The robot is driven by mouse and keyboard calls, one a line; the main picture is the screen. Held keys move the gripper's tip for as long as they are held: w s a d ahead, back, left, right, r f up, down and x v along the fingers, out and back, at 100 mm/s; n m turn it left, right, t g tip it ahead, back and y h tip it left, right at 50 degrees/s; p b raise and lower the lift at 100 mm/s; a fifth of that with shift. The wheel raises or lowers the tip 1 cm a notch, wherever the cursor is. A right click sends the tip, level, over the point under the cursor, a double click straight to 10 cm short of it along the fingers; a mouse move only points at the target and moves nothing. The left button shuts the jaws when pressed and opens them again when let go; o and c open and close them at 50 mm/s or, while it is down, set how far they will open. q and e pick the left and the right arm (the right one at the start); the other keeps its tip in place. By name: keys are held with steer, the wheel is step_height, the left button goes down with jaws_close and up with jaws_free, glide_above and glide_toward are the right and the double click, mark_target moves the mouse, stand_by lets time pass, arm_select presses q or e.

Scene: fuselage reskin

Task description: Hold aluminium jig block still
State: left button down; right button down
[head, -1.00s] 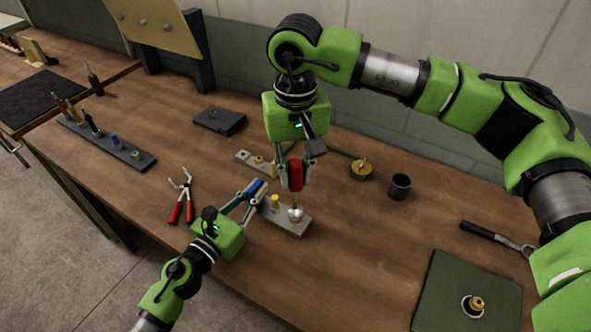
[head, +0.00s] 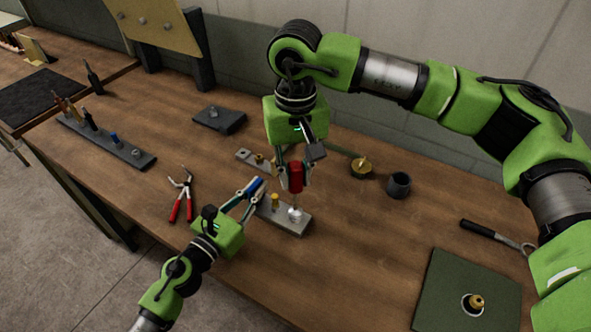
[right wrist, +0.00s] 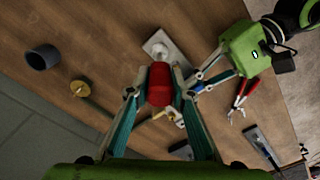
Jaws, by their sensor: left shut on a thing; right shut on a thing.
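The aluminium jig block (head: 298,225) is a long grey bar lying on the wooden bench, with a yellow pin (head: 275,202) and a pale round fitting (head: 296,214) on it. In the right wrist view the red handle (right wrist: 160,84) covers part of the block (right wrist: 162,46).
Red-handled pliers (head: 181,197) lie left of my left gripper. A tool rack (head: 140,160) and a dark box (head: 219,119) stand further back. A brass piece (head: 361,168), a dark cup (head: 399,186), a wrench (head: 490,236) and a green mat (head: 450,285) are right.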

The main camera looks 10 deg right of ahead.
steer(key=shift+f, duration=0.4)
steer(key=m, duration=0.9)
steer(key=shift+m, duration=0.3)
steer(key=m, duration=0.8)
steer(key=shift+m, duration=0.4)
steer(key=m, duration=0.5)
steer(key=shift+m, duration=0.3)
